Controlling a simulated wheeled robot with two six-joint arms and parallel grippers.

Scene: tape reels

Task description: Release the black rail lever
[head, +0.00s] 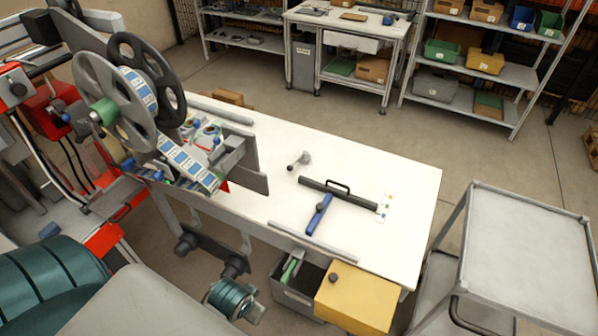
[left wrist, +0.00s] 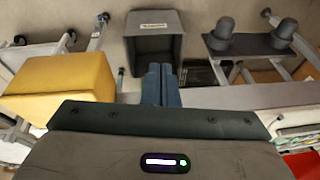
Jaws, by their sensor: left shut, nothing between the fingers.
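I cannot tell for sure which part is the black rail lever. A long dark bar with a black loop handle (head: 338,193) lies on the white table (head: 400,175). Below the table's front edge is a dark plate with two black knobs (head: 210,255); it also shows in the left wrist view (left wrist: 250,44). My left gripper (left wrist: 161,84) is shut and empty, its teal fingers pointing towards the grey bin. In the head view my left wrist (head: 232,297) is low, in front of the table, and the fingertips are not clear. My right gripper is not in view.
A grey bin (head: 290,295) and a yellow box (head: 358,297) are under the table's front edge. The reel machine (head: 115,100) stands at the left. A blue-handled tool (head: 320,213) lies on the table. A grey cart (head: 525,240) stands at the right.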

